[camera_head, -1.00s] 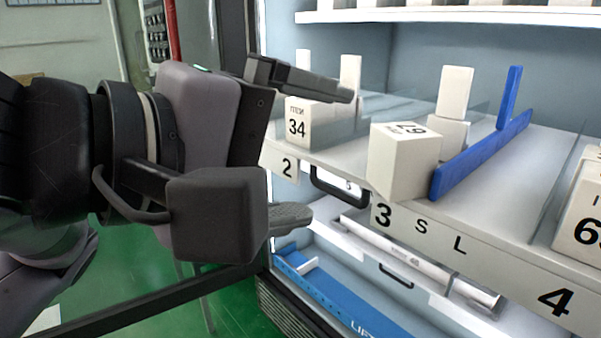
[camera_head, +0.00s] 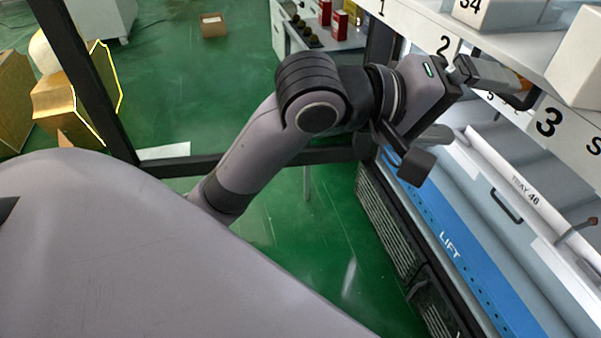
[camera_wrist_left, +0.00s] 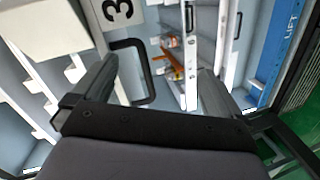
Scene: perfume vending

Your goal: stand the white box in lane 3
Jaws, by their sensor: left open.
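The white box (camera_head: 580,65) is at the front of lane 3, above the printed 3 (camera_head: 548,122), and the right edge of the head view cuts it off. A pale box face also shows at the top left of the left wrist view (camera_wrist_left: 45,28), beside the 3 (camera_wrist_left: 118,10). My left gripper (camera_head: 490,108) is open, just left of the shelf front near labels 2 and 3, apart from the box. In the left wrist view its fingers (camera_wrist_left: 155,80) are spread with nothing held between them. My right gripper is not in view.
Another white box (camera_head: 515,12) marked 34 sits in lane 2. A dark handle (camera_wrist_left: 140,70) is close to the fingers. Below the shelf are a tray (camera_head: 525,190) marked TRAY 46 and a blue LIFT bar (camera_head: 450,245).

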